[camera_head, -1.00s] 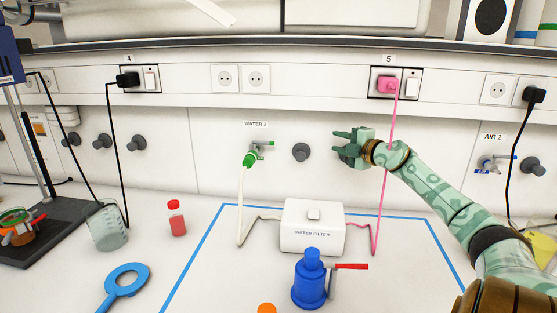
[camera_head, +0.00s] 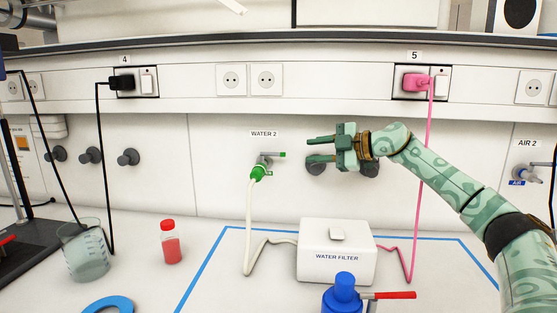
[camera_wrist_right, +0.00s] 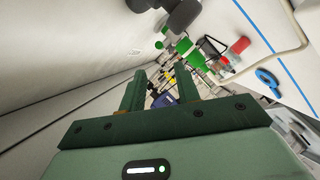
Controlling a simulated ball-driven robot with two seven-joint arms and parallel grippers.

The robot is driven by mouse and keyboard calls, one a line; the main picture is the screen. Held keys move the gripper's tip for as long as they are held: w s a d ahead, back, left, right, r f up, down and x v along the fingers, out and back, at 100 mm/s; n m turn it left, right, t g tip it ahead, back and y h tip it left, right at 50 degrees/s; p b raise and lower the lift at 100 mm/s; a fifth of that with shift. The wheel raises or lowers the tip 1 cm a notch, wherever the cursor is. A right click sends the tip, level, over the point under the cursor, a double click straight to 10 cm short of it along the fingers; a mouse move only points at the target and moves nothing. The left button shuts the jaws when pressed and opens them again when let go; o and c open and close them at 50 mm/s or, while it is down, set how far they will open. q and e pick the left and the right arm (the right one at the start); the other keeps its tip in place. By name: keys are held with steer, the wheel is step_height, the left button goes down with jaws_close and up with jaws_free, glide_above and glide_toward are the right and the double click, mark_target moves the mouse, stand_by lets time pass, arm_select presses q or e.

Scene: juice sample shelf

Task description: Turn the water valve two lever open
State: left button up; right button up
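The WATER 2 valve (camera_head: 265,160) is on the white wall panel, left of my right gripper in the head view. Its small green lever (camera_head: 279,155) points right, about level. A green hose connector (camera_head: 260,173) hangs below it. My right gripper (camera_head: 309,149) is open and empty, its fingers pointing left toward the valve, with a gap between the fingertips and the lever. In the right wrist view, the open fingers (camera_wrist_right: 160,80) frame no held object, and a green part, likely the hose connector (camera_wrist_right: 184,46), shows beyond them. My left gripper is not in view.
A dark round knob (camera_head: 316,167) is partly behind my right gripper. A white water filter box (camera_head: 337,250) stands below, with a pale hose (camera_head: 248,225) from the valve. A pink cable (camera_head: 427,140) hangs behind my right arm. A blue valve bottle (camera_head: 343,295) stands in front.

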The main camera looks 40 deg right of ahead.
mark_target(279, 154)
steer(key=b+x, duration=0.1)
steer(key=x, duration=0.9)
steer(key=shift+w+a+f, duration=0.15)
steer(key=shift+w+a, duration=0.1)
steer(key=shift+w, duration=0.05)
jaws_close()
